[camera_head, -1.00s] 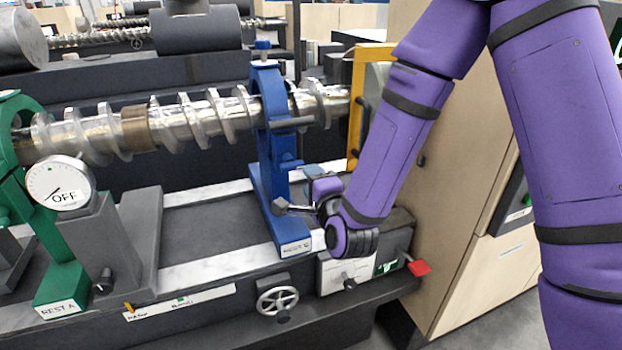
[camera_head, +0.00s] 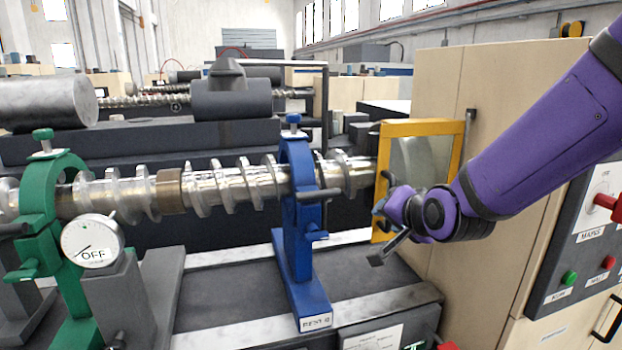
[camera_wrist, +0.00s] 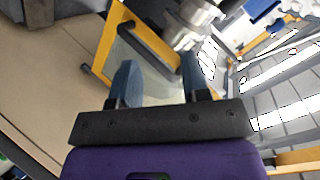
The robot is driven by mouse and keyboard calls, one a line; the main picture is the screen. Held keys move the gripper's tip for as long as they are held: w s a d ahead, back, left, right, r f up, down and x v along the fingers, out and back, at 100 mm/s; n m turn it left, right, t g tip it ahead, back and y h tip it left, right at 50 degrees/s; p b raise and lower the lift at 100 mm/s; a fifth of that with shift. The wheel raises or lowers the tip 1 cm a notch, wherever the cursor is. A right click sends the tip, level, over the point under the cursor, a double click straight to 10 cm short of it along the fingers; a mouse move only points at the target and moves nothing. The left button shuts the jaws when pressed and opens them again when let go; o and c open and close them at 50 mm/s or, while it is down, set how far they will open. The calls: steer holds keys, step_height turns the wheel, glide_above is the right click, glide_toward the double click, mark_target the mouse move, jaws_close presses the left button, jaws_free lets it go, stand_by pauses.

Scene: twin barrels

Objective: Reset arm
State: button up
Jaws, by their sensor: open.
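My purple arm reaches in from the right in the head view, and my gripper (camera_head: 378,232) hangs in front of the yellow-framed window, right of the blue rest. In the wrist view my gripper (camera_wrist: 160,80) has its two blue fingers spread apart with nothing between them. The fingers point toward the yellow frame and a shiny metal part. I cannot tell in the head view whether the gripper touches anything.
A steel screw shaft (camera_head: 235,183) runs through a green rest (camera_head: 40,215) and a blue rest (camera_head: 297,220). A dial gauge (camera_head: 92,241) reads "OFF". The yellow-framed guard (camera_head: 400,130) stands by the beige cabinet (camera_head: 440,85). A control panel (camera_head: 590,235) with a red handle is at right.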

steer(key=s+d+r+n+g+h, duration=0.1)
steer(key=s+d+r+n+g, duration=0.1)
steer(key=s+d, duration=0.3)
steer(key=s+d+r+n+g+h, duration=0.1)
steer(key=s+d, duration=0.4)
steer(key=s, duration=0.6)
steer(key=s+d+r+n+g+h, duration=0.1)
steer(key=s+d+r+n+g, duration=0.2)
steer(key=s+d+r, duration=0.2)
steer(key=s, duration=0.3)
steer(key=shift+s+r+g, duration=0.15)
steer(key=shift+s+g, duration=0.1)
steer(key=shift+g, duration=0.15)
